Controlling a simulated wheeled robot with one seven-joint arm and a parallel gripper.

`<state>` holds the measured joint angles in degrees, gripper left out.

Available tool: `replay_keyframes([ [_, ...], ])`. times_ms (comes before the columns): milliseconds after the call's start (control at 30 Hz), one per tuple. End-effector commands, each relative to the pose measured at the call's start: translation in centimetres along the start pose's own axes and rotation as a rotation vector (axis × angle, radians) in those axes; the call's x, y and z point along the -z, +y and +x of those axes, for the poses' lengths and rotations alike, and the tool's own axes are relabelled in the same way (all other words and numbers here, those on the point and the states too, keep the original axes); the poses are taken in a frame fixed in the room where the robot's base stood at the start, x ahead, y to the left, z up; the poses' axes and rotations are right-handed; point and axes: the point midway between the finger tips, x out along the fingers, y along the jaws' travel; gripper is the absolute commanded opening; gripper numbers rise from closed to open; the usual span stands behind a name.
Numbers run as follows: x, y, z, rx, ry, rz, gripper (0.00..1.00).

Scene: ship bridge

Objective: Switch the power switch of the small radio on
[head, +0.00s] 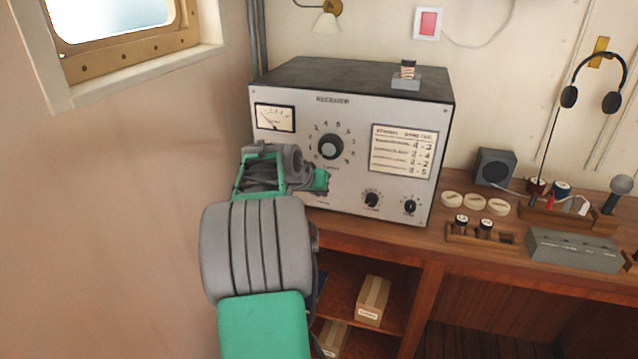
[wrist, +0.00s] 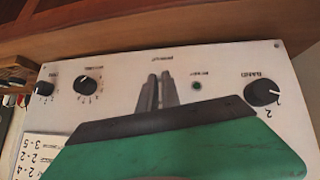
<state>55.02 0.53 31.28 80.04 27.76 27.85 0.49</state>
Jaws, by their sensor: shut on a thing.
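The small radio (head: 355,108) is a grey-white box with a black top, lettered as a receiver, on the wooden desk. Its front panel (wrist: 225,70) shows upside down in the wrist view, with a small label above my fingertips there. My gripper (head: 322,183) is at the lower left part of the panel. In the wrist view my gripper (wrist: 155,88) has its two fingers close together at the panel, shut on the power switch, which the fingers hide. I cannot tell the switch's position. A small dark green lamp (wrist: 197,86) is beside the fingers and looks unlit.
A large knob (head: 330,147) is above my gripper, and two small knobs (head: 372,199) (head: 410,206) are to its right. A small block (head: 406,82) stands on the radio. The desk holds a speaker (head: 494,167) and small parts. A wall is close on the left.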

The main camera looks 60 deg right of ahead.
Motion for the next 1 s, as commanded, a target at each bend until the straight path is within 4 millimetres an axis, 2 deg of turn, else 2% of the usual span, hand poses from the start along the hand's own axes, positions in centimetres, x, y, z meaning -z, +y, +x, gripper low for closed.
replay_keyframes([
  [567, 0.05, -0.02, 0.07, 0.004, -0.035, -0.005, 0.0],
  [600, 0.05, -0.02, 0.06, 0.004, -0.035, -0.005, 0.11],
  [800, 0.09, -0.01, 0.04, 0.004, -0.034, -0.005, 0.27],
  [1000, 0.12, 0.0, 0.03, 0.004, -0.033, -0.005, 0.29],
])
